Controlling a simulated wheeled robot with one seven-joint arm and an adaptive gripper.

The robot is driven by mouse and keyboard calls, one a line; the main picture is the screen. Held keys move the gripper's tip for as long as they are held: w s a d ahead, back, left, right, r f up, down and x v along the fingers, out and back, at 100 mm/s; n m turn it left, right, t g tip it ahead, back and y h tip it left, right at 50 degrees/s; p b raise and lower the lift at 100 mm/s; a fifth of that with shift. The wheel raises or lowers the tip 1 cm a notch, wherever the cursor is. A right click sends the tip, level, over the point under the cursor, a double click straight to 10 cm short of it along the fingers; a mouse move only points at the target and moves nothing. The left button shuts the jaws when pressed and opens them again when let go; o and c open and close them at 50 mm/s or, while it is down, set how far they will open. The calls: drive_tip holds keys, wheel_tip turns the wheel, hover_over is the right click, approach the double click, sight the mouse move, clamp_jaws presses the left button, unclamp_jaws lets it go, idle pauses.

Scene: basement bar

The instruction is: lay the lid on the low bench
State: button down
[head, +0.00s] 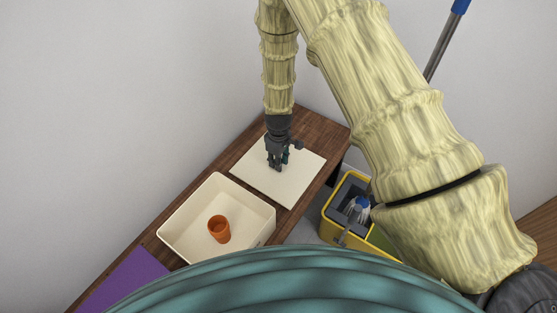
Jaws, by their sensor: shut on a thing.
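The lid (290,188) is a flat cream square panel over the far end of the low bench (320,133), a narrow dark wooden surface along the wall. My gripper (279,166) points down at the middle of the lid and is shut on it. The gripped part is hidden behind the fingers. The lid looks level and on or just above the wood; I cannot tell if it touches.
A cream open box (180,228) with an orange cup (219,229) inside stands beside the lid. A purple mat (125,281) lies at the near left. A yellow bucket (345,187) with grey fittings stands on the floor to the right.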

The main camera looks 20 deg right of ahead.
drive_tip(key=c, duration=1.2)
unclamp_jaws()
wheel_tip(320, 180, up, 12)
drive_tip(key=p, duration=0.1)
drive_tip(key=shift+r, duration=0.1)
